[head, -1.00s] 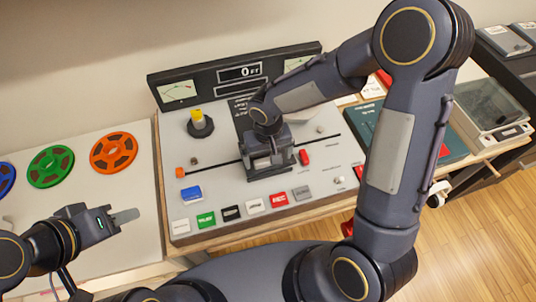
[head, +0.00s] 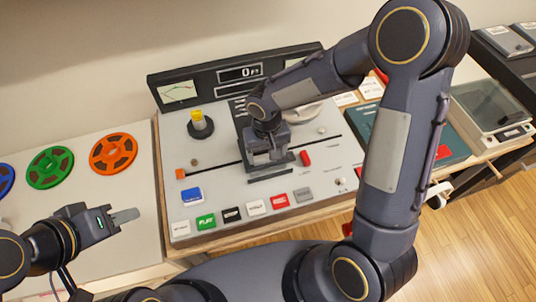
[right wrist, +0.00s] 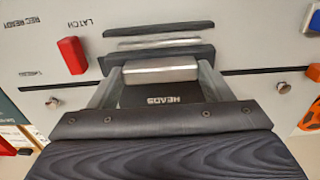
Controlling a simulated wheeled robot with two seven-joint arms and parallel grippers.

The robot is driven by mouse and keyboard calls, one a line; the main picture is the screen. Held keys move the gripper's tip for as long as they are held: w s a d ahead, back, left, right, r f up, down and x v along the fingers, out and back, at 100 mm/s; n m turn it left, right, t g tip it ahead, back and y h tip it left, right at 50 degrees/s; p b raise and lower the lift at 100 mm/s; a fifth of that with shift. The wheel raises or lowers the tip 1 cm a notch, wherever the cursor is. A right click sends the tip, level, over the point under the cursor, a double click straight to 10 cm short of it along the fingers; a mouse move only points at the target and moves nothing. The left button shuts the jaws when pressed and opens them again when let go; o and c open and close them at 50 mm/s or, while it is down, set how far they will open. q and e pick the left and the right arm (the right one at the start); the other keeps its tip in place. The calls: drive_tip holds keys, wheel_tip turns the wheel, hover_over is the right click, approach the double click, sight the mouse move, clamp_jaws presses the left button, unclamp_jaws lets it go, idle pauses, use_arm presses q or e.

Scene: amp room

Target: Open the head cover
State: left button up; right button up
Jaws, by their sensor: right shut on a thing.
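The head cover (head: 268,167) is a dark block in the middle of the light grey tape machine panel. In the right wrist view its dark face (right wrist: 135,98) carries the word HEADS, upside down. A silver bar handle (right wrist: 160,70) crosses it. My right gripper (head: 266,150) is over the cover; in the right wrist view its two grey fingers (right wrist: 160,76) close on the ends of the bar. A silver strip (right wrist: 160,39) shows between dark edges on the cover's near side. My left gripper (head: 124,215) is away at the left, empty; its finger gap is unclear.
The panel holds a yellow-topped spindle (head: 197,118), a red latch lever (right wrist: 72,55) and a row of buttons with a green one (head: 206,221). Green (head: 50,167) and orange (head: 113,153) reels lie left. A display (head: 240,73) stands behind.

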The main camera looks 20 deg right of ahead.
drive_tip(key=w, duration=0.9)
drive_tip(key=shift+w+a, duration=0.15)
drive_tip(key=shift+w, duration=0.1)
drive_tip(key=o, duration=1.4)
drive_tip(key=shift+s, duration=0.1)
wheel_tip(320, 180, up, 8)
drive_tip(key=shift+f+b, duration=0.1)
drive_tip(key=shift+b, duration=0.45)
